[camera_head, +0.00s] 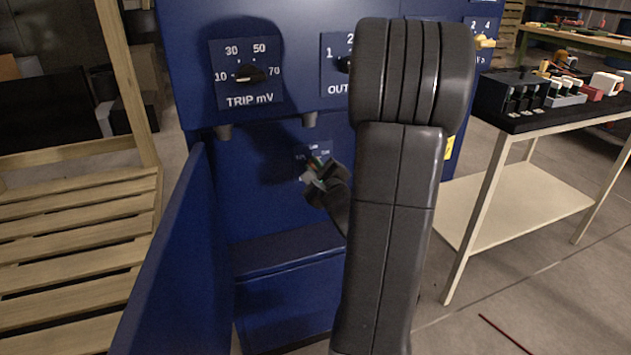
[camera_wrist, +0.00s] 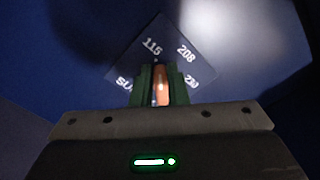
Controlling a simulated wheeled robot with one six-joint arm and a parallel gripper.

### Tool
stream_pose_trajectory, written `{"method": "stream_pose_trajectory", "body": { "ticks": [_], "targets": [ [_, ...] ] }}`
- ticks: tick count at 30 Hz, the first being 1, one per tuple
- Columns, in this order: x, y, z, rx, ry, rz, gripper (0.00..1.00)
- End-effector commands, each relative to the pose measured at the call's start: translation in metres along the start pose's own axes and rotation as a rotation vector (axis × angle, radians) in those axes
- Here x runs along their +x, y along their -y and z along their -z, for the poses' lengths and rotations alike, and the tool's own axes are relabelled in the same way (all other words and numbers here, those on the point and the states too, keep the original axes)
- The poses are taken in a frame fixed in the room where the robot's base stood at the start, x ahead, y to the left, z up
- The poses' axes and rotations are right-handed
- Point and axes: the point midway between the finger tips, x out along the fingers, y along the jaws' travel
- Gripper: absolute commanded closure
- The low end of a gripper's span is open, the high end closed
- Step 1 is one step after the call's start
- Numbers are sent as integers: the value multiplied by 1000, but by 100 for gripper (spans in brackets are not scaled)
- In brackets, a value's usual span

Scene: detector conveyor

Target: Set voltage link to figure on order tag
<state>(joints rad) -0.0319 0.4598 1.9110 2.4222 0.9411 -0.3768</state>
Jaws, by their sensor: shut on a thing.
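The voltage plate (camera_wrist: 168,32) is dark blue with white marks reading 115, 208, 230 and one partly hidden mark starting "SU"; it appears tilted in the wrist view. It also shows small inside the cabinet recess in the head view (camera_head: 319,147). My gripper (camera_wrist: 158,88) is shut on an orange link (camera_wrist: 161,86), with green-edged fingers on both sides. The link's far end lies just below 115, near the gap towards 208; its exact setting is unclear. In the head view, my gripper (camera_head: 317,177) is at the plate. I cannot identify the order tag.
The blue cabinet (camera_head: 184,60) has a TRIP mV dial (camera_head: 249,73) and another dial partly hidden by my arm. A blue side panel (camera_head: 165,260) stands left of the recess.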

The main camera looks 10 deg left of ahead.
Motion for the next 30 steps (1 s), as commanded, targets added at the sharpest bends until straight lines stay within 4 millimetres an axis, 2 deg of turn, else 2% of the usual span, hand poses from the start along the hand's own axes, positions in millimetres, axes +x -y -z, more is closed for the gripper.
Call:
{"method": "stream_pose_trajectory", "body": {
  "ticks": [1,12,28,29,30],
  "targets": [
    [0,-5,3,-34,1,0,100],
    [0,-6,1,-186,0,-2,100],
    [0,-6,1,-210,-1,-4,100],
    [0,-6,1,-210,-1,-4,84],
    [0,-5,1,-209,-1,-4,77]
  ]
}}
